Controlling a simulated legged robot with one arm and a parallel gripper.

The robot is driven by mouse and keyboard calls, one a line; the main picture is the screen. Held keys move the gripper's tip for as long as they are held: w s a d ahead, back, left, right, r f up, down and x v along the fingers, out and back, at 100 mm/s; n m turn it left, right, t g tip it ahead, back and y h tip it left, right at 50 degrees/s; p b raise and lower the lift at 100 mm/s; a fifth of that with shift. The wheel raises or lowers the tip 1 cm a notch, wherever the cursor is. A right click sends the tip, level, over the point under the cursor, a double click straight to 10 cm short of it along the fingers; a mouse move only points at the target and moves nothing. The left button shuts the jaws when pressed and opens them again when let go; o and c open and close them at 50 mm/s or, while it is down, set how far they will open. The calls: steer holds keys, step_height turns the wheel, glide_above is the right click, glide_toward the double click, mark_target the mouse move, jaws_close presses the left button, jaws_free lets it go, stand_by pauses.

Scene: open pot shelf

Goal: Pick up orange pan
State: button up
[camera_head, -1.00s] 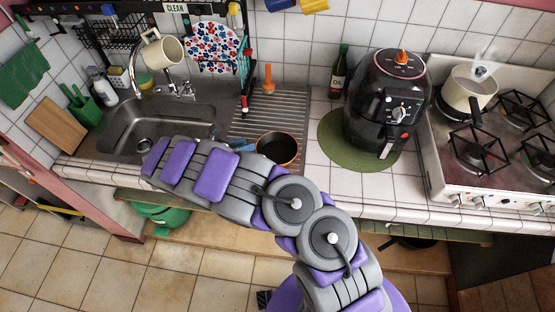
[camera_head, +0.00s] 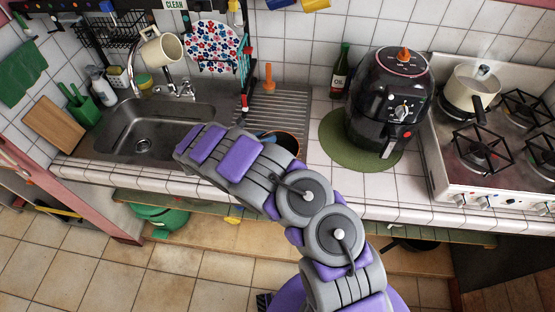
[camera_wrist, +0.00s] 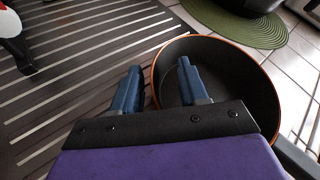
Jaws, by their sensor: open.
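The orange pan (camera_head: 289,141) has an orange rim and a dark inside, and stands on the ribbed drainboard right of the sink. My arm hides part of it in the head view. It fills the right of the wrist view (camera_wrist: 245,85), with a dark handle-like part at lower right. My gripper (camera_wrist: 158,75) is open and empty at the pan's near left side. Its left blue finger is outside the pan and its right finger is over the inside, with the rim between them. I cannot tell whether either finger touches the pan.
A black air fryer (camera_head: 391,100) stands on a green mat (camera_head: 336,140) right of the pan. An oil bottle (camera_head: 340,72) stands behind it. The sink (camera_head: 160,130) is left, the stove (camera_head: 470,190) far right. An orange plunger-like object (camera_head: 269,78) stands behind the pan.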

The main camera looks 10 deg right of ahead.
steer(key=shift+a+f, duration=0.15)
steer(key=shift+a, duration=0.25)
steer(key=shift+c, duration=0.2)
steer(key=shift+a, duration=0.15)
steer(key=shift+c, duration=0.9)
steer(key=shift+d, duration=0.45)
jaws_close()
steer(key=shift+s+a+f, duration=0.1)
steer(key=shift+f, duration=0.05)
